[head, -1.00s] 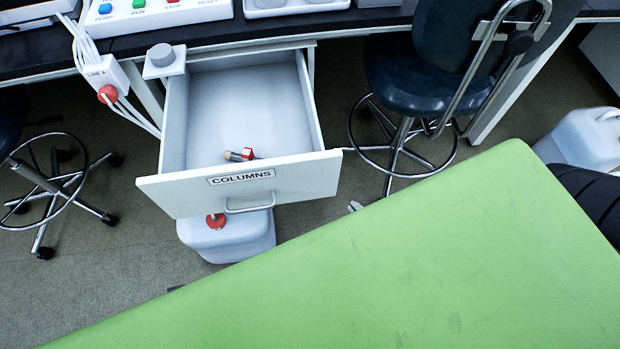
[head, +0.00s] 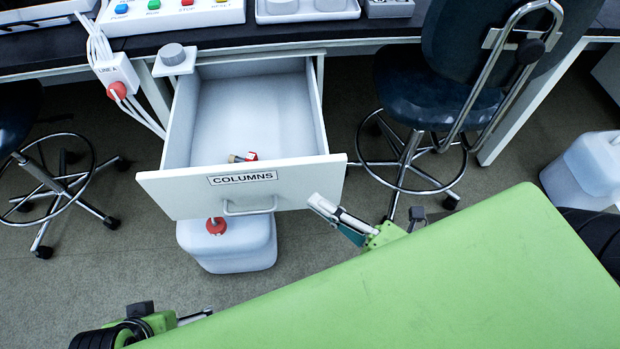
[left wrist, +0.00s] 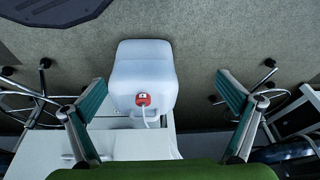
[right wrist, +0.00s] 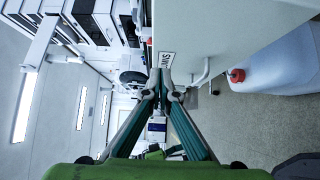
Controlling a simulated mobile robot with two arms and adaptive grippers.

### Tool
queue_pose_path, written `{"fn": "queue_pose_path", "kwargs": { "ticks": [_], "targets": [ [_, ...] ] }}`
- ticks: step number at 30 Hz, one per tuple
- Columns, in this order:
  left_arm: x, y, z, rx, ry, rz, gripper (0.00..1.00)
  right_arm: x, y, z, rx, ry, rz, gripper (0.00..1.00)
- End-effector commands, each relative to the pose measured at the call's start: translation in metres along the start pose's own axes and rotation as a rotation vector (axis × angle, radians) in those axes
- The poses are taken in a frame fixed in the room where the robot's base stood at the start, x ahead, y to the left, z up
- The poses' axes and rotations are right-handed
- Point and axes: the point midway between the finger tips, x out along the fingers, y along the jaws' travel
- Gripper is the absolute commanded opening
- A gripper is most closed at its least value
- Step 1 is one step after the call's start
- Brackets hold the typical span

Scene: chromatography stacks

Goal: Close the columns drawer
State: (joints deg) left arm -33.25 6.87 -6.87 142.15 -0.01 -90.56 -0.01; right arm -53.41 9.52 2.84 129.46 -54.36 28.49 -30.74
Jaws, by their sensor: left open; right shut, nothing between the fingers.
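The columns drawer (head: 161,190) is a light grey drawer pulled well out from under the bench. Its front carries a COLUMNS label (head: 243,178) and a bar handle (head: 250,208). A small column with a red end (head: 251,156) lies inside, partly hidden by the front. My right gripper (head: 318,202) is shut and empty, near the lower right of the drawer front; whether it touches cannot be told. In the right wrist view its fingertips (right wrist: 163,82) meet near the label and handle (right wrist: 201,74). My left gripper (left wrist: 160,82) is open and empty; in the head view it is low at the left.
A white jug with a red cap (head: 228,245) stands on the floor below the drawer. A stool (head: 405,95) stands right of the drawer, another (head: 50,185) at the left. A cable bundle with a LINE A tag (head: 115,72) hangs by the drawer's left side. Another jug (head: 590,165) stands far right.

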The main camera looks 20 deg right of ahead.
Motion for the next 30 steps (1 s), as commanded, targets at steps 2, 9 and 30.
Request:
{"fn": "queue_pose_path", "kwargs": {
  "ticks": [2, 9, 30],
  "targets": [
    [0.001, 0.0, -0.001, 0.0, -0.001, 0.0, 1.0, 0.018, 0.002, 0.0, -0.002, 0.003, 0.004, 0.0],
    [0.011, 0.0, 0.002, 0.001, -0.01, 0.0, 1.0, 0.044, 0.0, 0.02, 0.0, 0.001, 0.0, 0.0],
    [0.014, 0.001, -0.004, 0.001, 0.002, 0.002, 1.0, 0.056, 0.001, 0.033, 0.001, -0.001, 0.0, 0.0]
  ]
}}
